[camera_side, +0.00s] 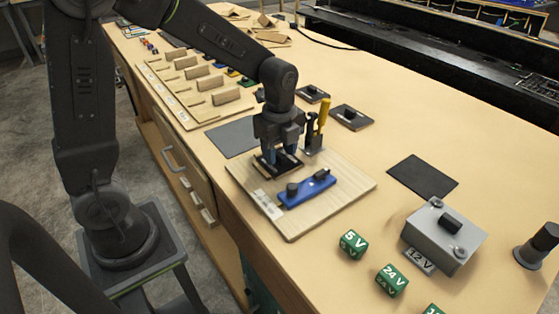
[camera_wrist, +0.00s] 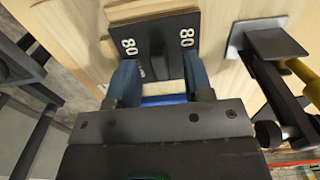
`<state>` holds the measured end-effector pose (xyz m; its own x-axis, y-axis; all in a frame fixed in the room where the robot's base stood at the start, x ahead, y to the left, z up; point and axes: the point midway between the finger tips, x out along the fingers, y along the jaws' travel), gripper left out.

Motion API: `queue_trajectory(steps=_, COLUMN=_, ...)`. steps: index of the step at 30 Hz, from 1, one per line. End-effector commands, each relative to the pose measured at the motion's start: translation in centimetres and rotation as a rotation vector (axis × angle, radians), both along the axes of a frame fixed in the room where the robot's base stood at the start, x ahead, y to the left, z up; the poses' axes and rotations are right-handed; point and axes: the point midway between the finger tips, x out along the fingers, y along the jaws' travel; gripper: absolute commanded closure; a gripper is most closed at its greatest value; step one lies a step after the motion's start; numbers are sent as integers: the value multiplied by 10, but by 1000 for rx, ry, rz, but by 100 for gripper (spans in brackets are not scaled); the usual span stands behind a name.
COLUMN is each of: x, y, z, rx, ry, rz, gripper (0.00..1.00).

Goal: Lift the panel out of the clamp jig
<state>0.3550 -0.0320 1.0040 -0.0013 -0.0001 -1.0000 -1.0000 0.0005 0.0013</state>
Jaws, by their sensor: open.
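The panel (camera_side: 264,170) is a flat dark plate lying on the wooden board of the clamp jig (camera_side: 338,195). In the wrist view the panel (camera_wrist: 163,28) bears white "80" markings on both sides. The jig's blue clamp bar (camera_side: 307,189) with a black knob lies apart from the panel on the near side in the side view; a blue strip shows below the panel in the wrist view. My gripper (camera_side: 281,158) is directly over the panel, pointing down. Its blue fingers (camera_wrist: 161,75) are open on either side of the panel's dark middle part; contact cannot be told.
A grey box (camera_side: 443,236) and green voltage cubes (camera_side: 353,242) are at the front right. A dark mat (camera_side: 422,177) lies clear at right.

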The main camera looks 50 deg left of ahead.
Motion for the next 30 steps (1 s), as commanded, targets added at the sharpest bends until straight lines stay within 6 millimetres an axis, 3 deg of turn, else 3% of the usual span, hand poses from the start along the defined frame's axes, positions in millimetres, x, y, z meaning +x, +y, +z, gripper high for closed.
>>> queue_trajectory(steps=8, x=0, y=0, z=-3, rx=0, ry=-2, rz=0, gripper=53)
queue_trajectory(steps=22, x=0, y=0, z=-3, rx=0, ry=-1, rz=0, gripper=98)
queue_trajectory(steps=30, x=0, y=0, z=-3, rx=0, ry=-2, rz=0, gripper=100)
